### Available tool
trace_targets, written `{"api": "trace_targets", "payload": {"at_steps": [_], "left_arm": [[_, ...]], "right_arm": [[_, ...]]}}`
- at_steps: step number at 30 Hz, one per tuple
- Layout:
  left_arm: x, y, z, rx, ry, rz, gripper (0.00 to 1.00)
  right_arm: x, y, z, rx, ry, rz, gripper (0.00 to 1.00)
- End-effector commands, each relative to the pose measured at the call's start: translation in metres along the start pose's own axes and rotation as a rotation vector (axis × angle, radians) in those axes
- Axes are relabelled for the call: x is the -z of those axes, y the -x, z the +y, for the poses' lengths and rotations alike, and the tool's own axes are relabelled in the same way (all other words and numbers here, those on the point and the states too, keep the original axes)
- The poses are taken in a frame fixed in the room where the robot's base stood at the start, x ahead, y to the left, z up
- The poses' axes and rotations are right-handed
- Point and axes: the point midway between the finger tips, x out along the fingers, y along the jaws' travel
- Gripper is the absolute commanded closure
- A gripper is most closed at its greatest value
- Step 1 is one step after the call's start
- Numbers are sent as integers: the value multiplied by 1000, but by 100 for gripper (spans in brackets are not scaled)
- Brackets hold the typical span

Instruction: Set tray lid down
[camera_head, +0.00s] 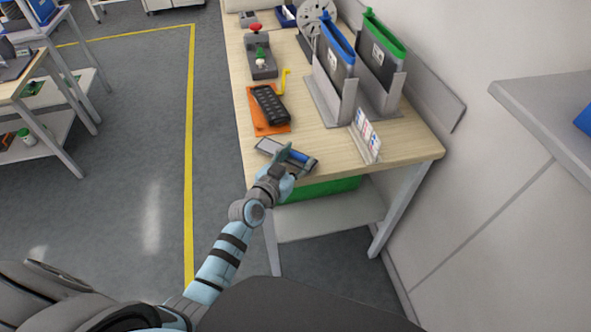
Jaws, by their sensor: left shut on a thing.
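My left gripper (284,163) reaches in from below to the front left corner of the wooden workbench (390,150). It is shut on a small flat grey piece, which I take for the tray lid (268,147). The fingers hide part of the lid. A blue strip (300,157) shows beside the fingers. The lid is over or on the bench top by the front edge; I cannot tell whether it touches the wood. My right gripper is not in view.
Behind the lid, a black handheld device (270,103) lies on an orange mat (256,125). A card stand (366,136) and file holders (330,88) stand to the right. A red-topped button box (260,55) is farther back. Bare wood lies between the mat and card stand.

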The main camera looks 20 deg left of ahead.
Motion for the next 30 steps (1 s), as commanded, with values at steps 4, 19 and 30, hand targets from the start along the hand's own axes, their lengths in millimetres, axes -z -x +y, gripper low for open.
{"api": "trace_targets", "payload": {"at_steps": [4,19,30], "left_arm": [[-9,-2,1,0,1,0,83],[-8,-2,1,-1,1,0,31],[-3,27,0,0,0,-2,31]], "right_arm": [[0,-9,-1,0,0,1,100],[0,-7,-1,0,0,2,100],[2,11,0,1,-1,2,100]]}}
